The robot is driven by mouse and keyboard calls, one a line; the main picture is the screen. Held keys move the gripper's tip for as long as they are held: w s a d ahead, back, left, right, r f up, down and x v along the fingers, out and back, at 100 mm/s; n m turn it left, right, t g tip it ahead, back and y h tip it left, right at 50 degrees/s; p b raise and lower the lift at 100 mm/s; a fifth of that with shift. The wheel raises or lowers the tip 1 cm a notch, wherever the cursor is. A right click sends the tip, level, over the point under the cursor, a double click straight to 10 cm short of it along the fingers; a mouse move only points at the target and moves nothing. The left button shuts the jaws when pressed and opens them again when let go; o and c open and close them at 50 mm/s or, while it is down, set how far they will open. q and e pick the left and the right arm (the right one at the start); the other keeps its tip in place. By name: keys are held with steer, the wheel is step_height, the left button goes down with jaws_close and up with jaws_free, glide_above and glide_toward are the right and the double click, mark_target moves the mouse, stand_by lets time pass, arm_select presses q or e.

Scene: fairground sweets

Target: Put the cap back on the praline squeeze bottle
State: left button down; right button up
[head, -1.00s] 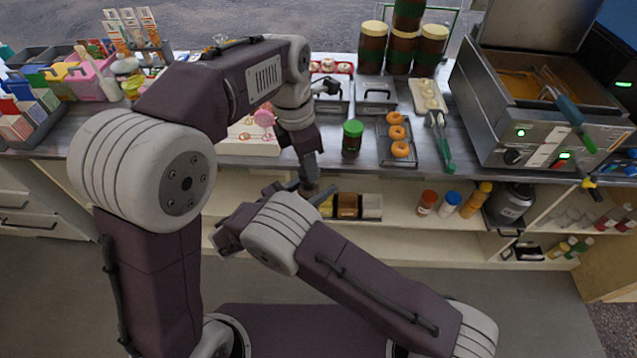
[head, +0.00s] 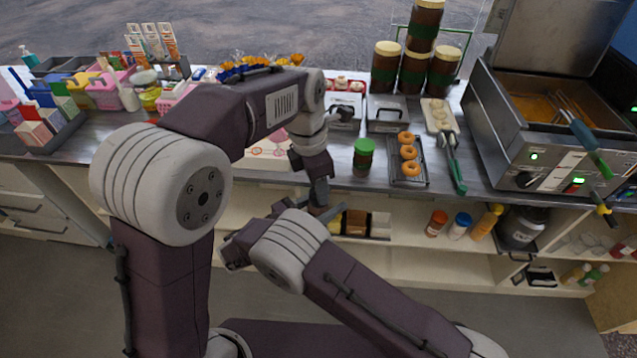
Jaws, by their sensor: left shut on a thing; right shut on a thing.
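My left gripper (head: 321,196) points down in front of the counter's front edge. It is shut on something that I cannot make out.
On the counter, a green-lidded jar (head: 363,158) stands right of my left gripper, beside a tray of doughnuts (head: 411,169). A fryer (head: 556,140) stands further right. An orange bottle (head: 486,221) and a blue-capped container (head: 460,226) stand on the lower shelf.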

arm_select(q)
steer(key=shift+f, duration=0.55)
stand_by(0.4)
